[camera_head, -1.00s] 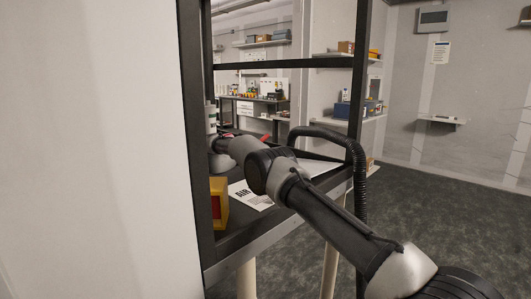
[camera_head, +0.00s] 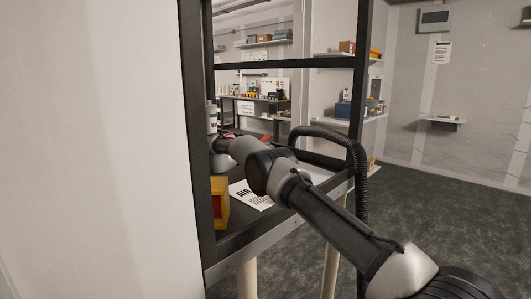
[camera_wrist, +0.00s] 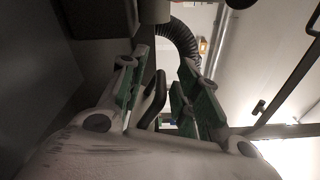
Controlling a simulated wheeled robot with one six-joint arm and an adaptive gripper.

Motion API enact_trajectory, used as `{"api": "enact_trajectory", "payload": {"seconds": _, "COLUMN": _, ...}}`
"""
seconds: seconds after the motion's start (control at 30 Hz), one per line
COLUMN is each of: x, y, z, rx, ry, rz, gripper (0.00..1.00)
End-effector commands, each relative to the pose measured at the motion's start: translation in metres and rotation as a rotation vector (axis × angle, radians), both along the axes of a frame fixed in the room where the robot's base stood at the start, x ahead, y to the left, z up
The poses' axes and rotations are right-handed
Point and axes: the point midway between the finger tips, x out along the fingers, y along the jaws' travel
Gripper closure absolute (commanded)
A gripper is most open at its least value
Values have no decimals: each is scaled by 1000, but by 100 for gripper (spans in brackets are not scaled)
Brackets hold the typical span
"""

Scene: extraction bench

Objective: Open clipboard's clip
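I cannot make out the clipboard or its clip for sure. A white sheet with the printed word "AIR" (camera_head: 250,195) lies on the dark bench top (camera_head: 240,228); whether it belongs to a clipboard I cannot tell. My gripper (camera_wrist: 164,72) shows in the wrist view with its two green-padded fingers apart. A dark curved loop (camera_wrist: 153,100) shows between the fingers; I cannot tell what it is or whether they touch it. In the head view my arm reaches over the bench, and its end is hidden behind the dark upright post.
A yellow box with a red face (camera_head: 219,203) stands on the bench at left. A white bottle (camera_head: 212,118) is behind the post. A black ribbed hose (camera_head: 358,180) arches at the bench's right side. A dark frame (camera_head: 195,140) bounds the bench opening. The floor at right is clear.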

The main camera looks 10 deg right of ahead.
Motion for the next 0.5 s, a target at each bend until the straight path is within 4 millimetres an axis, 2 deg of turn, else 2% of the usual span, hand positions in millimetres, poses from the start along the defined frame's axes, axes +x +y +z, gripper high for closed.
{"api": "enact_trajectory", "payload": {"seconds": 0.17, "x": -8, "y": 16, "z": 1, "rx": 1, "ry": 0, "rz": 1, "gripper": 68}}
{"api": "enact_trajectory", "payload": {"seconds": 0.5, "x": -43, "y": 81, "z": 1, "rx": -1, "ry": 0, "rz": 2, "gripper": 68}}
